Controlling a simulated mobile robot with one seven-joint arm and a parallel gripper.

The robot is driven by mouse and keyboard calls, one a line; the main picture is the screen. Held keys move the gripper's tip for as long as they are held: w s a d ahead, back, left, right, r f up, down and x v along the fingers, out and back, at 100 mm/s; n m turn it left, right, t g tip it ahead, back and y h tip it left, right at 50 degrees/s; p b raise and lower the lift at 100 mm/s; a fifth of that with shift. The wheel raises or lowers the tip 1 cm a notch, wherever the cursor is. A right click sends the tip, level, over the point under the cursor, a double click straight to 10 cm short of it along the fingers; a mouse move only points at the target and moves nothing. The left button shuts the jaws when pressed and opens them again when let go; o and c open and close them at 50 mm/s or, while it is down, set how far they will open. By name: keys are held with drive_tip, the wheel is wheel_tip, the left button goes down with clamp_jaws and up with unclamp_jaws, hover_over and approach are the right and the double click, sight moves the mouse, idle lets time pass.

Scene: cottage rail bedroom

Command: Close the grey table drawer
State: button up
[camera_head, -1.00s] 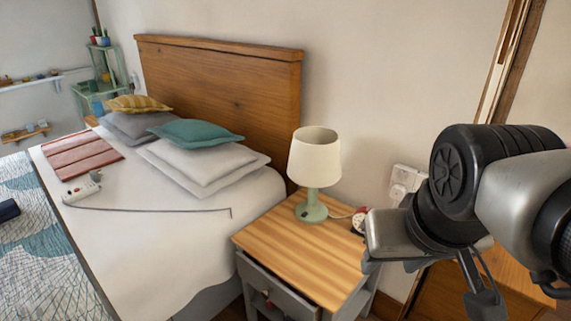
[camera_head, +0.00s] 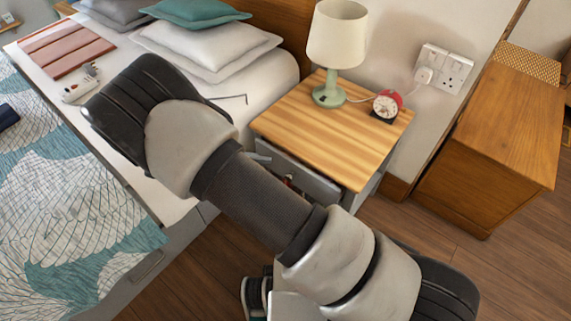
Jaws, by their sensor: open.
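The grey table drawer (camera_head: 318,184) is in the bedside table (camera_head: 330,125), under its striped wooden top, in the head view. My arm crosses in front of it and hides much of its front, so how far it stands out cannot be told. A small red item (camera_head: 288,180) shows beside the drawer's grey panel, partly hidden by my arm. My gripper cannot be made out; only arm links show, running from upper left to lower right.
A lamp (camera_head: 335,45) and a red alarm clock (camera_head: 386,105) stand on the tabletop. The bed (camera_head: 185,205) is at left, a wooden cabinet (camera_head: 495,130) at right. Bare wood floor (camera_head: 400,235) lies between table and cabinet.

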drive_tip(key=s+a+f+n+t, duration=0.25)
drive_tip(key=f+n+t, duration=0.25)
drive_tip(key=f, duration=0.4)
drive_tip(key=s+a+f+n+t, duration=0.25)
drive_tip(key=f+n+t, duration=0.25)
drive_tip(key=f, duration=0.3)
drive_tip(key=x, duration=1.7)
drive_tip(key=shift+w+d+n+t+b, duration=0.25)
drive_tip(key=shift+n+t+b, duration=0.05)
drive_tip(key=shift+n, duration=0.1)
drive_tip(key=shift+f, duration=0.1)
